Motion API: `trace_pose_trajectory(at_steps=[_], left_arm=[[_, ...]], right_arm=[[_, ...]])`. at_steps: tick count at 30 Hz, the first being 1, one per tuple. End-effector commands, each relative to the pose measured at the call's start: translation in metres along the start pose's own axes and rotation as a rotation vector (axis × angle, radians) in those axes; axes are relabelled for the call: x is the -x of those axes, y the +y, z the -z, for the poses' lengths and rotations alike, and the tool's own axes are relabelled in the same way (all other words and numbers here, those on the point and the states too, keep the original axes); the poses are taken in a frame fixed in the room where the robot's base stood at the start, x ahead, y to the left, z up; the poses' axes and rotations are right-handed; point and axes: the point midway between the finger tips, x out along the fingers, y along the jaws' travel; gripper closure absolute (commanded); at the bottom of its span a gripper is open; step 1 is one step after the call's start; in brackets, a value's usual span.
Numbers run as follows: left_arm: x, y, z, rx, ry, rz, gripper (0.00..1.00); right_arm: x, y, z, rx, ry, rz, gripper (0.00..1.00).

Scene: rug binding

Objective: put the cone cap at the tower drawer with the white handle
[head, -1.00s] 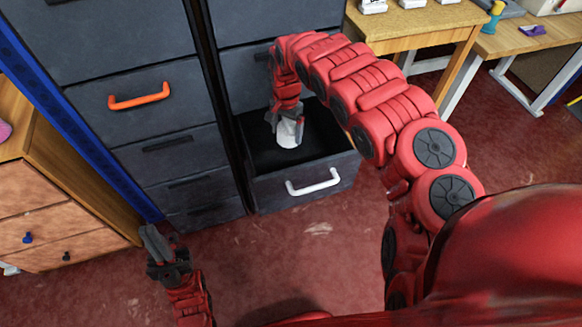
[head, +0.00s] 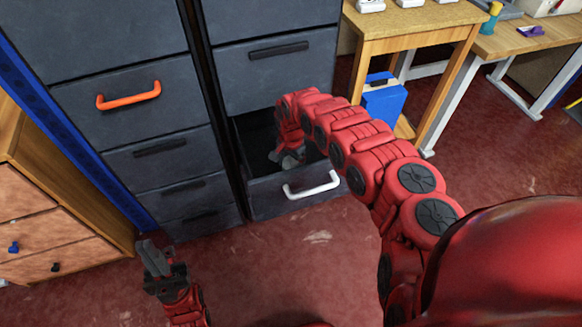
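The tower drawer with the white handle (head: 312,186) is pulled open at the bottom of the right-hand dark grey tower. My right arm reaches over its front, and my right gripper (head: 288,160) is down inside the drawer. A small pale patch at the fingers seems to be the white cone cap (head: 291,161), mostly hidden by the gripper. I cannot tell if the fingers still hold it. My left gripper (head: 153,258) is empty, with its fingers apart, over the floor at the lower left.
The left tower has a drawer with an orange handle (head: 128,95), shut. A wooden cabinet (head: 40,215) stands at the far left. A wooden table (head: 415,22) and a blue object (head: 384,102) are at the right. The red floor (head: 290,265) in front is clear.

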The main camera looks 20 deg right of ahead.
Motion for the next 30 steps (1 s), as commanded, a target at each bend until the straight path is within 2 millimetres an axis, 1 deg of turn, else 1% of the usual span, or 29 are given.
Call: trace_pose_trajectory(at_steps=[1,8,11,12,13,20,23,26,30], left_arm=[[0.001,0.0,0.0,0.0,0.0,0.0,1.0],[0.001,0.0,0.0,0.0,0.0,0.0,1.0],[0.002,0.0,0.0,0.0,0.0,0.0,1.0],[0.002,0.0,0.0,0.0,0.0,0.0,1.0],[0.002,0.0,0.0,0.0,0.0,0.0,1.0],[0.001,0.0,0.0,0.0,0.0,0.0,1.0],[-0.001,0.0,0.0,0.0,0.0,0.0,1.0],[-0.003,0.0,0.001,0.0,0.0,0.0,1.0],[-0.008,0.0,0.001,0.0,0.0,0.0,1.0]], right_arm=[[-0.004,0.0,-0.001,0.0,-0.001,0.0,0.73],[-0.003,0.0,0.0,0.0,0.001,0.0,0.73],[-0.007,0.0,0.0,0.0,0.0,0.0,0.73],[-0.006,0.0,0.0,0.0,0.0,0.0,0.06],[-0.006,0.0,0.0,0.0,0.0,0.0,0.0],[-0.005,0.0,0.0,0.0,0.0,0.0,0.0],[0.0,0.0,0.001,0.0,0.001,0.001,0.0],[0.011,-0.001,0.002,0.0,0.002,0.003,0.0],[0.036,0.0,0.002,0.001,0.006,0.001,0.0]])
